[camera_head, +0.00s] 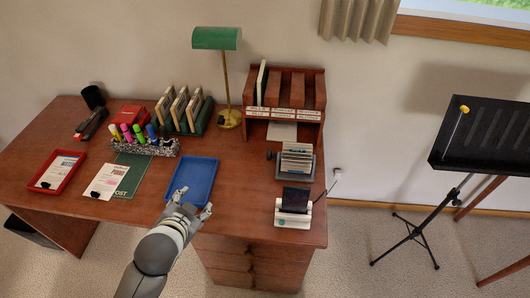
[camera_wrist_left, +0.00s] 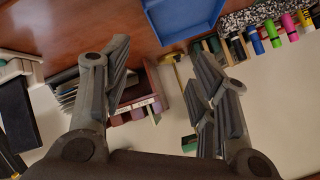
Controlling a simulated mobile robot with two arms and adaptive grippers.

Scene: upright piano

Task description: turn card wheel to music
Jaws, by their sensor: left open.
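The card wheel (camera_head: 297,162) is a rotary file with pale cards in a dark grey frame, on the right part of the desk. A dark knob (camera_head: 270,155) sticks out on its left side. Its card labels are too small to read. In the left wrist view the card wheel (camera_wrist_left: 67,92) is partly hidden behind one finger. My left gripper (camera_head: 193,201) is open and empty at the desk's front edge, over the near end of the blue tray, left of and nearer than the card wheel. Its spread fingers also show in the left wrist view (camera_wrist_left: 162,62). My right gripper is not in view.
The blue tray (camera_head: 193,180) lies left of the card wheel. A white device with a dark top (camera_head: 294,203) stands just in front of the wheel, and a wooden sorter (camera_head: 285,93) behind. A green lamp (camera_head: 216,39) and marker holder (camera_head: 150,146) stand farther left.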

